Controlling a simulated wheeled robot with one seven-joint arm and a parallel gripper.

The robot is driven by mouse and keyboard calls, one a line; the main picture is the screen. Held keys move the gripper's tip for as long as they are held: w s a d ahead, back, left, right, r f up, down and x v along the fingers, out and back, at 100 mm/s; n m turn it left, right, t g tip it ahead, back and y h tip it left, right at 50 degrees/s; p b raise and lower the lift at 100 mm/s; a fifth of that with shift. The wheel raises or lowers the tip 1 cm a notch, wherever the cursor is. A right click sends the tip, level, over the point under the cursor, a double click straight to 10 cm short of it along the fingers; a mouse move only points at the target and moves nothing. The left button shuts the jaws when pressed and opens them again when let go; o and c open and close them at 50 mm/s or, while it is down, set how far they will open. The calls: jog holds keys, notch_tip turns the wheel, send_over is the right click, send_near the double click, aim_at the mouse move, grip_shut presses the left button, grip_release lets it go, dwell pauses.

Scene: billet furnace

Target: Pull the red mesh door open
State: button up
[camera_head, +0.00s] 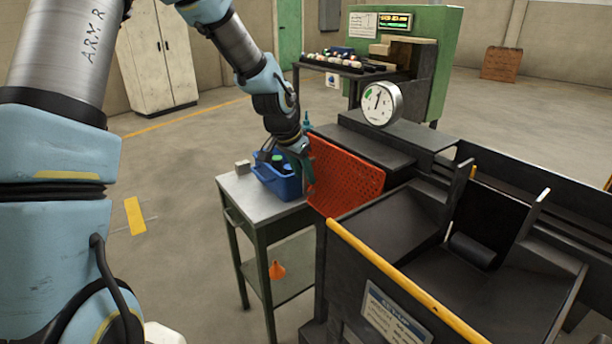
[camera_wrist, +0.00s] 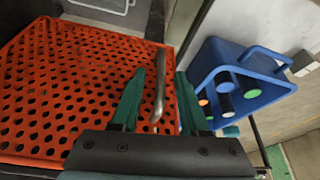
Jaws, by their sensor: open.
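The red mesh door (camera_head: 344,176) is a perforated panel on the dark machine, beside a side table. In the wrist view the red mesh door (camera_wrist: 75,85) fills the left half, and a grey metal bar handle (camera_wrist: 159,88) stands out near its right edge. My gripper (camera_wrist: 160,95) is open, with one green finger on each side of the handle. The fingers do not appear closed on it. In the head view my gripper (camera_head: 303,168) is at the door's left edge, partly hidden by my wrist.
A blue bin (camera_head: 277,180) with dark cylinders stands on the grey side table (camera_head: 245,196), close beside my gripper. A round gauge (camera_head: 377,103) stands above the door. A yellow-edged black housing (camera_head: 400,280) is in front.

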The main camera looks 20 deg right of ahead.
jog(key=shift+x, duration=1.1)
grip_shut()
dwell(0.7)
